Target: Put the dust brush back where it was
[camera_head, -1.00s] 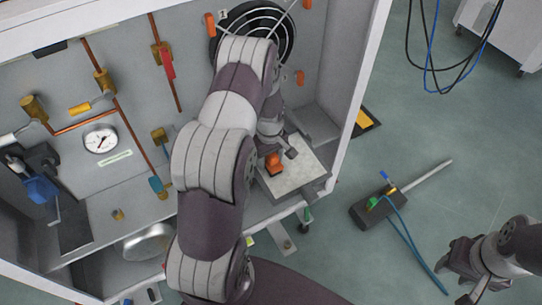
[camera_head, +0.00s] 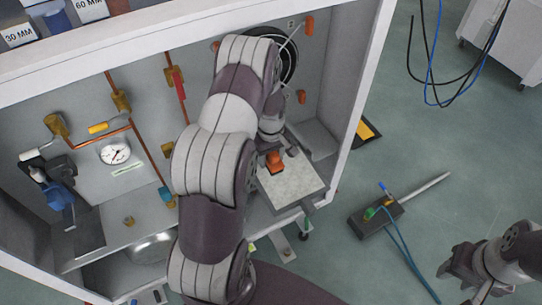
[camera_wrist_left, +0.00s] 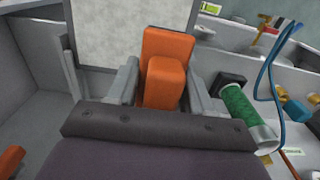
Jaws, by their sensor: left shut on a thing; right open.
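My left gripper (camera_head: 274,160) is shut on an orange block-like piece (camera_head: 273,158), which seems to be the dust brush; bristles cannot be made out. In the left wrist view the orange piece (camera_wrist_left: 163,75) stands between the two grey fingers, in front of a pale grey speckled board (camera_wrist_left: 115,30). The head view shows this board (camera_head: 292,186) beside and below the gripper, at the cabinet's right side. I cannot tell whether piece and board touch. My left arm hides part of the cabinet. My right gripper (camera_head: 456,276) is open and empty over the floor at lower right.
The open grey cabinet (camera_head: 357,100) has copper pipes, valves and a round gauge (camera_head: 115,151). A black coil (camera_head: 290,62) hangs at its back. A dark box with a blue cable (camera_head: 375,218) lies on the floor to the right.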

